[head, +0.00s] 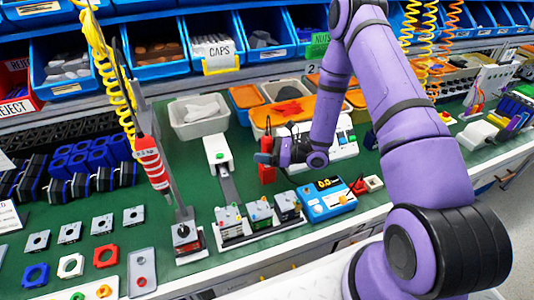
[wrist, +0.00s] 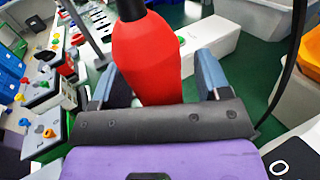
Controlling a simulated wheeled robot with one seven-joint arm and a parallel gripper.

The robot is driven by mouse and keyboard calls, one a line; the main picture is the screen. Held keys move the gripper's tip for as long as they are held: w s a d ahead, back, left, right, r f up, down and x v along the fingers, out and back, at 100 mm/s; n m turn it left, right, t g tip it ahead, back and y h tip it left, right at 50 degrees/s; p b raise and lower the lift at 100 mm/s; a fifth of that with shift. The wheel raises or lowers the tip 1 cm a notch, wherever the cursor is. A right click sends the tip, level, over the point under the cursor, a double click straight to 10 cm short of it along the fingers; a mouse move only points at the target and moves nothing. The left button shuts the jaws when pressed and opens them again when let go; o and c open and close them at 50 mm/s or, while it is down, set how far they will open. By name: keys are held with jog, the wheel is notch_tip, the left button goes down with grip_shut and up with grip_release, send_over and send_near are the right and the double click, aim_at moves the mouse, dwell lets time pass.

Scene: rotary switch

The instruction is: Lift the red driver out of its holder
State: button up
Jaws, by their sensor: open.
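The red driver (head: 267,173) stands about upright near the middle of the bench in the head view, at the end of my gripper (head: 264,158). In the wrist view the red driver (wrist: 150,55) fills the space between the two blue-grey fingers of my gripper (wrist: 156,68). The fingers are open, one on each side of its body. A gap shows at the right finger; contact at the left finger is hard to tell. The driver's dark upper end runs out of the top of the wrist view. Its holder cannot be made out clearly in either view.
A second red tool (head: 151,163) hangs on a yellow coiled cord at left. A blue meter (head: 326,200) stands close to the right of the driver, and a row of switch blocks (head: 258,216) in front. Orange-lidded bins (head: 283,108) stand behind.

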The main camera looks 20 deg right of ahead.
jog(key=shift+w+a, duration=0.1)
jog(key=shift+a, duration=0.05)
jog(key=c, duration=1.3)
jog(key=shift+r, duration=0.1)
notch_tip(320, 180, up, 10)
jog(key=shift+f, duration=0.1)
jog(key=o, duration=0.5)
grip_shut()
